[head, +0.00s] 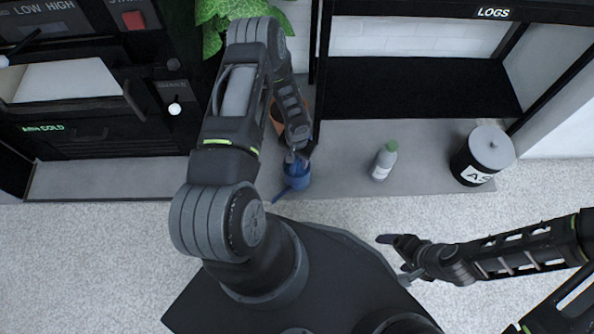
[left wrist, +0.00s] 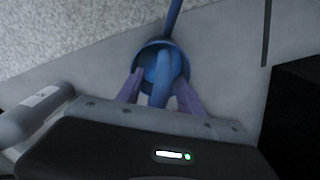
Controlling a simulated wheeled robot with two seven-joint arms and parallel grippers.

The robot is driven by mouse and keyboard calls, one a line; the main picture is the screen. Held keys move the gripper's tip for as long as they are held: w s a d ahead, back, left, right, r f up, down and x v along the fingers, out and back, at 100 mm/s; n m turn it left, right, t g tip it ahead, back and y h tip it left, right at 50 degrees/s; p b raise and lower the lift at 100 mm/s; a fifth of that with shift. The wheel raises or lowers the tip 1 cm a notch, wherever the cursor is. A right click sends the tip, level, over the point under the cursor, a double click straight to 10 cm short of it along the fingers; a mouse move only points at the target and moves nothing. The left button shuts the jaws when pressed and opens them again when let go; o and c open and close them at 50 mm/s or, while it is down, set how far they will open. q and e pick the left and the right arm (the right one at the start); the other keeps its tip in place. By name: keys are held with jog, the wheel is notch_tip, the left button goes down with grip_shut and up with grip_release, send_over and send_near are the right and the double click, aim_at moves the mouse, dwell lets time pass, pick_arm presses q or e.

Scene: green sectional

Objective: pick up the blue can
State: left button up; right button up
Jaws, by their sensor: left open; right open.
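The blue can (head: 297,178) looks like a small watering can with a long thin spout. It stands on the grey ledge, with its spout pointing toward the carpet. In the left wrist view the can (left wrist: 149,58) shows its round opening and a thick blue handle. My left gripper (head: 297,157) is right over the can and partly covers it. In the left wrist view its purple fingers (left wrist: 158,88) are open, one on each side of the handle. Whether they touch it I cannot tell. My right gripper (head: 394,259) is open and empty, well to the right, over the carpet side.
A grey bottle with a green cap (head: 384,161) stands right of the can on the ledge. A black ash bin (head: 486,152) is further right. A terracotta pot (head: 277,120) with a plant (head: 213,22) stands behind. A stove (head: 75,150) and log rack (head: 415,88) border the ledge.

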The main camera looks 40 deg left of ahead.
pick_arm(q)
jog(key=shift+c, duration=0.3)
grip_shut()
dwell(1.2)
